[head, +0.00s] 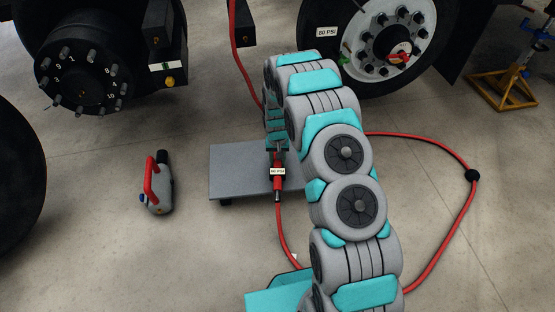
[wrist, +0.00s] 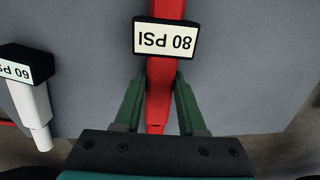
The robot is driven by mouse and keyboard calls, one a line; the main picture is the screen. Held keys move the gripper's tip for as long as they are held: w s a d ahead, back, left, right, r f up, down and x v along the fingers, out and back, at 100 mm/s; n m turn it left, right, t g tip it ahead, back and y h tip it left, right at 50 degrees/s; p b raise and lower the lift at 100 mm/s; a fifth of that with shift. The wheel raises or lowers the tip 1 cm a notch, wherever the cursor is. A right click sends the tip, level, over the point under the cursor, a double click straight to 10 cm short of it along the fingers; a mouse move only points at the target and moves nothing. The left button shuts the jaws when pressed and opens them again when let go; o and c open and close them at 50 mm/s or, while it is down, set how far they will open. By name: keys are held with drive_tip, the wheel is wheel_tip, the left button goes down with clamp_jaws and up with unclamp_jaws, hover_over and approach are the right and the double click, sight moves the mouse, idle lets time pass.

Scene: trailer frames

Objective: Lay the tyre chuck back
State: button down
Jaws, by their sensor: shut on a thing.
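The red tyre chuck (head: 278,184) with a white 80 PSI label is held in my gripper (head: 277,148), over the grey bench plate (head: 232,178). In the wrist view the green fingers of my gripper (wrist: 160,85) are shut on either side of the red chuck (wrist: 163,75), its label upside down. A second chuck, white with a black top and a 60 PSI label (wrist: 33,105), shows at the left over the grey surface. In the head view my arm hides it. I cannot tell whether the red chuck touches the plate.
A red hose (head: 440,145) loops across the floor at right, with a black ball (head: 472,176) on it. A wheel (head: 385,45) marked 80 PSI stands at top right, a bare hub (head: 82,78) at left.

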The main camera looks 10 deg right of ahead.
drive_tip(key=shift+f, duration=0.4)
idle(0.4)
drive_tip(key=shift+c, duration=2)
unclamp_jaws()
drive_tip(key=shift+r, duration=0.1)
